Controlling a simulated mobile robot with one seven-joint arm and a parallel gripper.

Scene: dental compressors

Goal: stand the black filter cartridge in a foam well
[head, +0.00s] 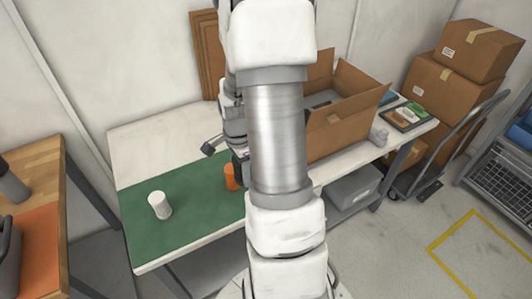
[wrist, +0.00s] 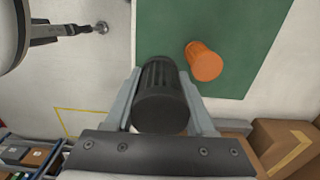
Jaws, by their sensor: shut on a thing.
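In the wrist view my gripper (wrist: 163,80) is shut on the black filter cartridge (wrist: 162,108), a ribbed dark cylinder held between the two grey fingers. In that view the cartridge shows over the edge of the green mat, beside an orange cartridge (wrist: 204,62). I cannot tell its height above the table. In the head view my own arm hides the held cartridge. An open cardboard box (head: 346,128) stands on the table right of my arm. Something grey shows inside it, but I cannot make out any foam wells.
On the green mat (head: 190,225) stand a white ribbed cartridge (head: 159,205) and the orange cartridge (head: 231,177), partly beside my arm. A dark tray (head: 404,116) lies at the table's right end. A cart with stacked boxes (head: 450,80) stands beyond. The table's back left is clear.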

